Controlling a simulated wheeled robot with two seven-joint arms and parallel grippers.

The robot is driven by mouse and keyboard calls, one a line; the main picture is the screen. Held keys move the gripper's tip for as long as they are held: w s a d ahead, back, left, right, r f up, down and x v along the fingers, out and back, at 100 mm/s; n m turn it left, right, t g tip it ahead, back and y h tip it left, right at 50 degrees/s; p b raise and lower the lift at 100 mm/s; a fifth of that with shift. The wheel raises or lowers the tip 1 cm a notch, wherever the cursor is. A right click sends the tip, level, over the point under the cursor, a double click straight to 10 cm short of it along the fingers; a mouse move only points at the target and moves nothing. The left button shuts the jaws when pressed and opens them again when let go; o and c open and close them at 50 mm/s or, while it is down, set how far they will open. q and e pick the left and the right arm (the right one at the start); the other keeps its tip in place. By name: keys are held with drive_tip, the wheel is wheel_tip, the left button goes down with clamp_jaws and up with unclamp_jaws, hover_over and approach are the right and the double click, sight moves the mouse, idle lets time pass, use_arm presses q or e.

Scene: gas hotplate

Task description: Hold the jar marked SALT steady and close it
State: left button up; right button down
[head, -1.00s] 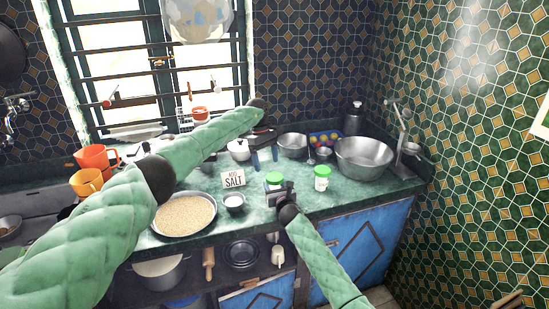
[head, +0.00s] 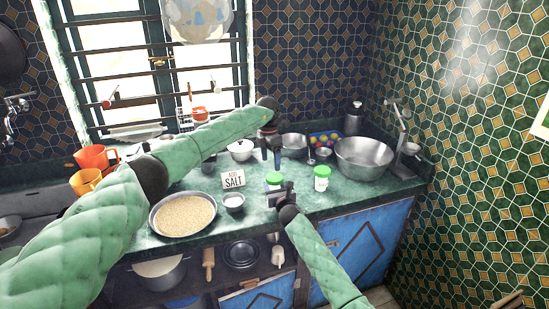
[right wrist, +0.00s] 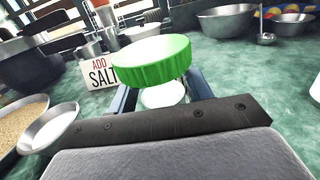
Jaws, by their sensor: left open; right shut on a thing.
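A small jar with a green lid (head: 274,178) stands on the counter, and its lid also shows large in the right wrist view (right wrist: 152,62). My right gripper (head: 279,188) is shut on this jar from the front, below the lid. The lid sits on top; I cannot tell how tightly. The jar's label is not readable. My left gripper (head: 271,164) is open and empty, fingers pointing down, just above and behind the jar. A second green-lidded jar (head: 322,178) stands to the right; its label is too small to read.
A card reading "ADD SALT" (head: 233,179) stands left of the held jar, with a small bowl (head: 234,203) before it. A pan of grain (head: 184,214) is further left. A big metal bowl (head: 364,158) stands at right. The counter's front edge is close to my right gripper.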

sight(274, 177)
use_arm(q)
drive_tip(key=n, duration=0.3)
drive_tip(key=d+n, duration=0.1)
drive_tip(key=n, duration=0.2)
drive_tip(key=shift+s+r+n, duration=0.1)
drive_tip(key=shift+r+n, duration=0.1)
drive_tip(key=shift+n, duration=0.1)
drive_tip(key=n, duration=0.5)
drive_tip(key=shift+d+r+t+y, duration=0.1)
drive_tip(key=shift+d+t+y, duration=0.2)
drive_tip(key=shift+t, duration=0.1)
drive_tip(key=n, duration=0.7)
drive_tip(key=shift+a, duration=0.1)
drive_tip(key=n, duration=0.6)
drive_tip(key=shift+f, duration=4)
